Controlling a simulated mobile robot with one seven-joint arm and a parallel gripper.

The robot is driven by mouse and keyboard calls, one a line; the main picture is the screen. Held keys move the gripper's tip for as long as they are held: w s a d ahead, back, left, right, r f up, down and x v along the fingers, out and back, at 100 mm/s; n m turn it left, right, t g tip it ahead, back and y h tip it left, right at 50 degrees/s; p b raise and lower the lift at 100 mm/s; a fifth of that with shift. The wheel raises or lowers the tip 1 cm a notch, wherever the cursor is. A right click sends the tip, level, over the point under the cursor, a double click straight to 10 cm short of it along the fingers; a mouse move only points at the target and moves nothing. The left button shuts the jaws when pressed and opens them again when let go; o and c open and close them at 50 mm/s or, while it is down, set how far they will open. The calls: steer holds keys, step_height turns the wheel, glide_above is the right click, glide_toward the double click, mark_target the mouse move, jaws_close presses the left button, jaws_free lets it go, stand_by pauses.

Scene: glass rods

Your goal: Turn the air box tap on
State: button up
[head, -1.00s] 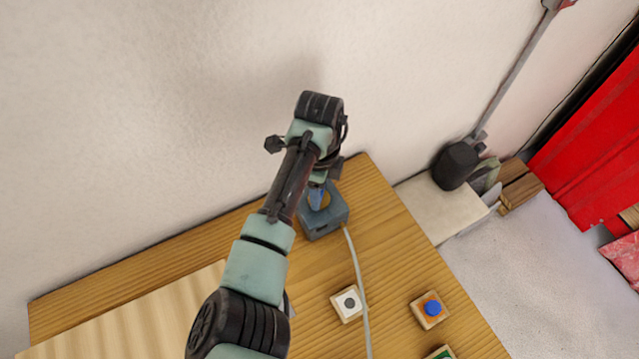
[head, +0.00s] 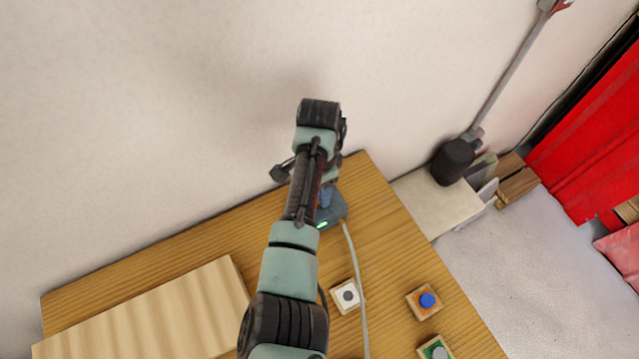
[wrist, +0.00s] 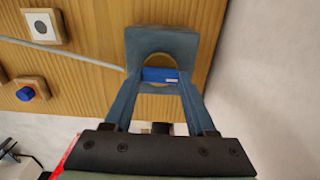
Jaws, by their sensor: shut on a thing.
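The air box (head: 337,214) is a small blue-grey block on the wooden table, largely hidden behind my arm in the head view. A small green light shows on its front. In the wrist view the air box (wrist: 160,42) has a round brass-coloured ring, with the blue tap handle (wrist: 160,75) lying crosswise over it. My gripper (wrist: 158,78) has its two blue-grey fingers at the two ends of the handle and is shut on it. In the head view the blue tap (head: 325,196) shows only partly beside my wrist.
A pale hose (head: 356,270) runs from the air box towards the front. The wall rises close behind.

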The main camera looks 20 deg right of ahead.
steer(key=shift+w+a+r, duration=0.1)
stand_by(0.4)
steer(key=o, duration=1.4)
steer(key=shift+c, duration=0.2)
step_height(320, 180, up, 13)
steer(key=b, duration=0.1)
steer(key=shift+s, duration=0.2)
